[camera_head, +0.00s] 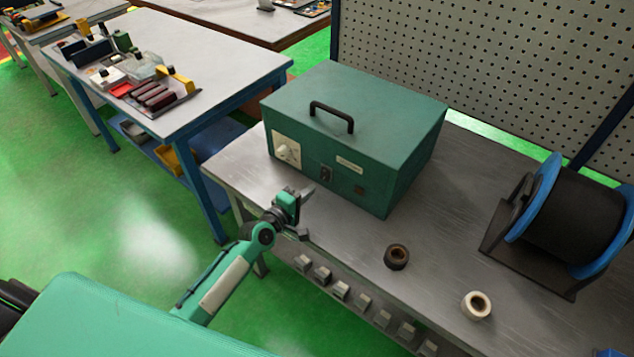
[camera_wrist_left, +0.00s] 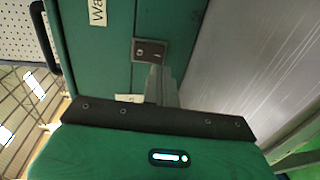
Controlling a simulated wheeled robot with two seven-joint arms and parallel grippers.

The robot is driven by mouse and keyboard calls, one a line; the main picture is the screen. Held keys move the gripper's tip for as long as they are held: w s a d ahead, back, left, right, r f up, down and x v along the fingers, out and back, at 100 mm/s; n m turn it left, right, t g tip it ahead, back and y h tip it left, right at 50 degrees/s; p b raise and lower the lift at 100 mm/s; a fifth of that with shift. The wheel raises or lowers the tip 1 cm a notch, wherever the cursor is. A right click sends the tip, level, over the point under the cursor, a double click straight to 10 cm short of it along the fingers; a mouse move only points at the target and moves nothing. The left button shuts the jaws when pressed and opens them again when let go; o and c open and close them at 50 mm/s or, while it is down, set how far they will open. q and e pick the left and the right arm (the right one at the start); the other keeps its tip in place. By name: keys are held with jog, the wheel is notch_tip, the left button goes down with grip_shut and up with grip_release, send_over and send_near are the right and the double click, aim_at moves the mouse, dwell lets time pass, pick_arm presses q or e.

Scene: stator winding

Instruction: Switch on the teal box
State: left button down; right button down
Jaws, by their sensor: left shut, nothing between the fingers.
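The teal box (camera_head: 352,130) stands on the metal workbench, with a black handle on top. Its front carries a pale panel with a knob (camera_head: 287,151), a small dark switch (camera_head: 326,173), a pale label (camera_head: 349,166) and a small dark square (camera_head: 360,190). My left gripper (camera_head: 307,191) is shut and empty, just in front of the box's front face, below the switch. In the left wrist view, the shut fingers (camera_wrist_left: 158,78) point at the teal front, close to a metal plate with a dark insert (camera_wrist_left: 148,50). I cannot tell whether they touch. My right gripper is not in view.
A dark ring (camera_head: 397,256) and a pale roll (camera_head: 477,305) lie on the workbench (camera_head: 440,235). A black spool with blue rims (camera_head: 567,215) stands at the right. A perforated panel (camera_head: 480,70) rises behind. Another table with tools (camera_head: 210,50) stands at the left.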

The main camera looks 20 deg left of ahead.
aim_at(324, 179)
pick_arm(q)
jog(key=x, duration=0.4)
jog(key=shift+w+p, duration=0.15)
jog(key=shift+p, duration=0.15)
jog(key=shift+w, duration=0.1)
jog(key=shift+w+d+f+b, duration=0.1)
jog(key=shift+w+f+b, duration=0.1)
jog(key=shift+b, duration=0.1)
jog(key=shift+r, duration=0.1)
jog(key=shift+s, duration=0.1)
